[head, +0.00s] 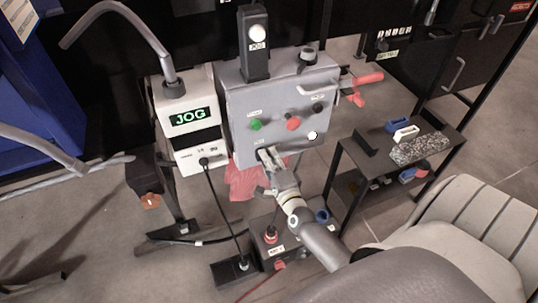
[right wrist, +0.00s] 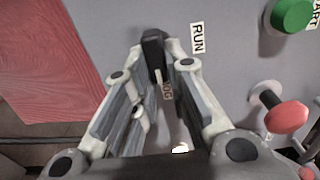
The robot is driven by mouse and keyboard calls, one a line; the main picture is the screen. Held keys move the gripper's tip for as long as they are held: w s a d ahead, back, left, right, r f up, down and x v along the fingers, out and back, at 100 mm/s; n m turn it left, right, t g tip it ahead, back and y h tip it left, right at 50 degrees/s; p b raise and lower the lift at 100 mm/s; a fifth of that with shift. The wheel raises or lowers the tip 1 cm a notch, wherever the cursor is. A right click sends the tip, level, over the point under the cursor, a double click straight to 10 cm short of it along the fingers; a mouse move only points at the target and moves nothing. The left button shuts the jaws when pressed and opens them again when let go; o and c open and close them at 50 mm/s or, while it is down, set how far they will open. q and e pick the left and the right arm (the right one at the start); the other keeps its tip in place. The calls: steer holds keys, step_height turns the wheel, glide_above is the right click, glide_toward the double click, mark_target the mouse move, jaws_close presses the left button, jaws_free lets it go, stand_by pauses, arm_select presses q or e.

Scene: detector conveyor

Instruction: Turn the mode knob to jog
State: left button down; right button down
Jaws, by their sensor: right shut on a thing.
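The grey control box (head: 235,95) carries the mode knob, which is black and sits low on its front face. In the right wrist view the knob (right wrist: 154,45) lies between my fingertips, with its white mark pointing down toward the JOG label (right wrist: 167,90). The RUN label (right wrist: 196,38) is to the right of the knob. My right gripper (head: 267,156) is shut on the knob, and its fingers partly cover it in the head view. The white display unit (head: 193,117) shows JOG in green. My left gripper is out of view.
A green button (head: 256,124) and a red button (head: 292,123) are just above my right gripper. A lit white lamp (head: 257,34) stands on top of the box. A red handle (head: 367,78) juts from its right side. A small black table (head: 345,150) stands at right.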

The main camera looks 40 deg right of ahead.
steer(key=shift+f, duration=0.1)
stand_by(0.3)
steer(key=c, duration=1.4)
jaws_free()
steer(key=shift+c, duration=0.2)
steer(key=v, duration=1.2)
